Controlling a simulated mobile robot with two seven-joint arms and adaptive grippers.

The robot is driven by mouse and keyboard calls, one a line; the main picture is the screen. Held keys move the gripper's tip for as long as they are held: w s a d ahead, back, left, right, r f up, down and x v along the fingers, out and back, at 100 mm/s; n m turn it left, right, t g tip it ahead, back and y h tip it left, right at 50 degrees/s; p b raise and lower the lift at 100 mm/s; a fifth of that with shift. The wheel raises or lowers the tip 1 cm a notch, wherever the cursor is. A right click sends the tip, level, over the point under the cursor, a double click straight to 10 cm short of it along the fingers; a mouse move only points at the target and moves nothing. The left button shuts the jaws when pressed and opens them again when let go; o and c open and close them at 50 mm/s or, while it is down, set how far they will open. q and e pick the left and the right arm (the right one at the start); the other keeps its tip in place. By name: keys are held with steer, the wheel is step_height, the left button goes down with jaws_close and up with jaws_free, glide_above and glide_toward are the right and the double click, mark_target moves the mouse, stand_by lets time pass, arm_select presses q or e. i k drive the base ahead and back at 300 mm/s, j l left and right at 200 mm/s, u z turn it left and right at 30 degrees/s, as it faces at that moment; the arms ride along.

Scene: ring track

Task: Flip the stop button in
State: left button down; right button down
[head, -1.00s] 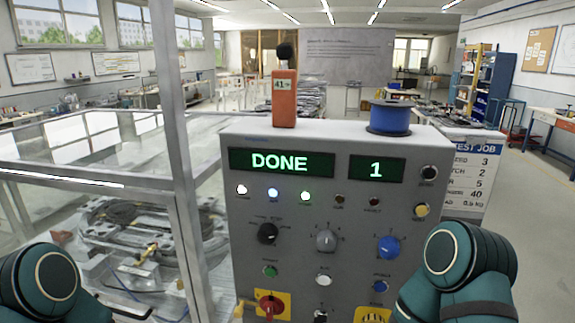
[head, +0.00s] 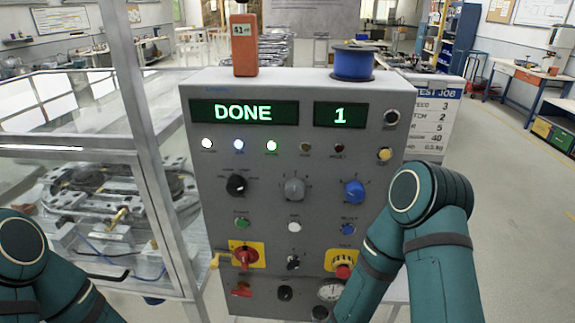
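The grey control panel (head: 265,210) stands in front of me, its display reading DONE and 1. A red button (head: 343,271) sits low on the right of the panel, with a yellow plate or guard (head: 340,256) around or behind it; I cannot tell which. A red rotary-looking knob (head: 245,257) sits on a yellow plate at the lower left. My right arm comes down in front of the panel's lower right corner, close beside the red button in the picture. My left arm is at the lower left. Neither gripper shows; both are below the frame or hidden.
Several knobs, lamps and small buttons cover the panel. An orange device (head: 244,45) and a blue spool (head: 353,63) stand on top. A framed clear enclosure (head: 150,150) with a ring track is at the left. The floor (head: 510,200) at the right is clear.

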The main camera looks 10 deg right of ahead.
mark_target(343, 272)
steer(key=z, duration=0.9)
